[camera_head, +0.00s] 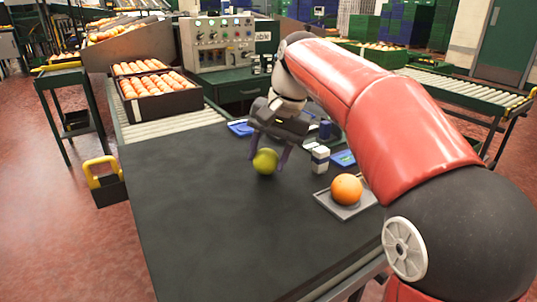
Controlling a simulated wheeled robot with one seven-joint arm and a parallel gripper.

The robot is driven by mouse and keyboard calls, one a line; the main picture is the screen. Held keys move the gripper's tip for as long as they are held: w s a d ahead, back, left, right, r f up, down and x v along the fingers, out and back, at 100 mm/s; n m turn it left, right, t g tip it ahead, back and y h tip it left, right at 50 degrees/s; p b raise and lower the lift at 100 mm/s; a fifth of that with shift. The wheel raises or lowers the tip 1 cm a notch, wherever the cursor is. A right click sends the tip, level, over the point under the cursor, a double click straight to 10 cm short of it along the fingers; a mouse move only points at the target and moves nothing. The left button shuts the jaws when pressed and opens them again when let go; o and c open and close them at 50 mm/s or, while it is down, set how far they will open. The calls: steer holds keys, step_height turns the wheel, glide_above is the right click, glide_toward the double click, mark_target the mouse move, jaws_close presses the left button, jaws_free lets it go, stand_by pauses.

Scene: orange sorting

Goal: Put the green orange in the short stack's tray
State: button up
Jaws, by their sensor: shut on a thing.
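My gripper (267,154) is shut on the green orange (265,162), a yellow-green fruit between its two fingers near the middle of the dark table. I cannot tell whether the fruit touches the table top. A grey tray (335,209) at the right holds an orange-coloured orange (346,189). A blue tray-like thing (240,128) lies behind and left of my gripper, and another blue one (343,158) lies to its right, partly hidden by my arm. I cannot make out which thing is the short stack.
A small white and grey block (320,159) and a dark blue cylinder (325,130) stand right of my gripper. The dark table (200,220) is clear at front and left. Crates of oranges (158,101) stand on the rollers behind, beside a control panel (220,42).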

steer(key=shift+f, duration=0.2)
steer(key=o, duration=1)
steer(key=shift+r, duration=0.15)
